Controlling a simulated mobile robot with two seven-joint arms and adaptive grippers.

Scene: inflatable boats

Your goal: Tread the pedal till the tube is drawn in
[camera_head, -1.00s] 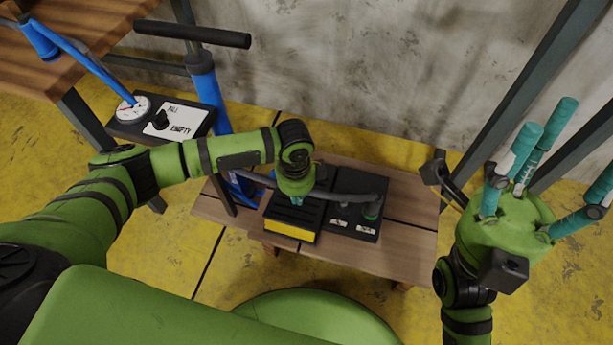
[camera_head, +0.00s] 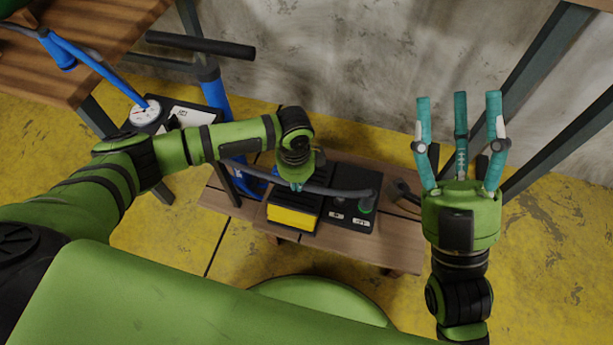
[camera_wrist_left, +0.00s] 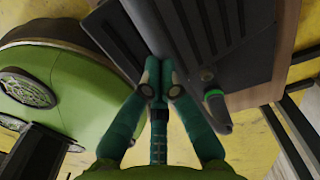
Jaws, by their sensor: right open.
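The foot pedal (camera_head: 293,219) is a black ribbed block with a yellow front on the low wooden bench. My left gripper (camera_head: 296,186) points down over it, fingertips at or just above its top; contact is unclear. In the left wrist view its fingers (camera_wrist_left: 160,75) are together and empty, with the black pedal (camera_wrist_left: 110,35) beside them. The grey tube (camera_head: 335,191) crosses behind the fingers to a green-ringed end over the black unit (camera_head: 350,222) right of the pedal. My right gripper (camera_head: 460,140) is open and empty, fingers upward, right of the bench.
The low bench (camera_head: 370,250) has bare wood along its front. A blue pump (camera_head: 213,95) with a black handle and a gauge box (camera_head: 185,115) stand at the left. A higher wooden table (camera_head: 90,45) is at upper left. A grey wall is behind.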

